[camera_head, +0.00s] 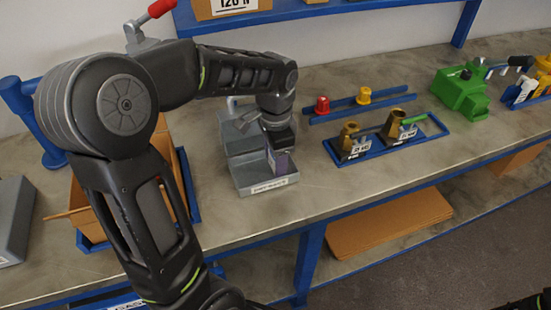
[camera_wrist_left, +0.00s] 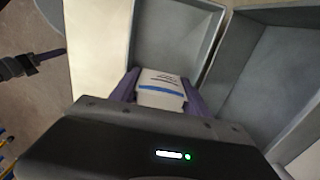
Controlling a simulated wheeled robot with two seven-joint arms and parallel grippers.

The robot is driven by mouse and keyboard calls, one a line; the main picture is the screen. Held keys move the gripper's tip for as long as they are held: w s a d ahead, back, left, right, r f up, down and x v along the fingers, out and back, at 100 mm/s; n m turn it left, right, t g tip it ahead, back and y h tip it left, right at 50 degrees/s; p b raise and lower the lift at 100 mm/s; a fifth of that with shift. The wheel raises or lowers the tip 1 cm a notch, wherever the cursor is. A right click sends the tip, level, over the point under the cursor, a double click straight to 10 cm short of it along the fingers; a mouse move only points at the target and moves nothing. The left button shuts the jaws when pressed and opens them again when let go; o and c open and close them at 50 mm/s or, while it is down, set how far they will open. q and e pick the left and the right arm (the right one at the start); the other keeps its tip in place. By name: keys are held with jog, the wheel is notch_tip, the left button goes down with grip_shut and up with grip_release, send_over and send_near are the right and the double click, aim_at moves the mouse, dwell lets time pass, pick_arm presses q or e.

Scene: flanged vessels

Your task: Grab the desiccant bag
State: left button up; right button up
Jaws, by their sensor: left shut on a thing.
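The desiccant bag (camera_wrist_left: 162,88) is a small white packet with a blue stripe and dark print, seen in the left wrist view. My left gripper (camera_wrist_left: 160,92) is shut on it, with a purple finger on each side. In the head view my left gripper (camera_head: 281,165) points down over the front part of a grey open bin (camera_head: 262,188) with a white label. There the bag is mostly hidden by the fingers. In the wrist view a grey bin compartment (camera_wrist_left: 172,35) lies behind the bag. I cannot tell whether the bag touches the bin.
Right of the bin is a blue tray (camera_head: 372,150) with two brass fittings. Behind it is a blue rack (camera_head: 345,110) with red and yellow caps. A green vise (camera_head: 462,92) stands farther right. A cardboard box (camera_head: 85,215) sits at the left, partly behind my arm.

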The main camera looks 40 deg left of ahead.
pick_arm(q)
jog(key=shift+r, duration=0.1)
notch_tip(320, 180, up, 10)
jog(key=shift+f, duration=0.1)
dwell(0.5)
jog(key=shift+d+f, duration=0.1)
dwell(0.4)
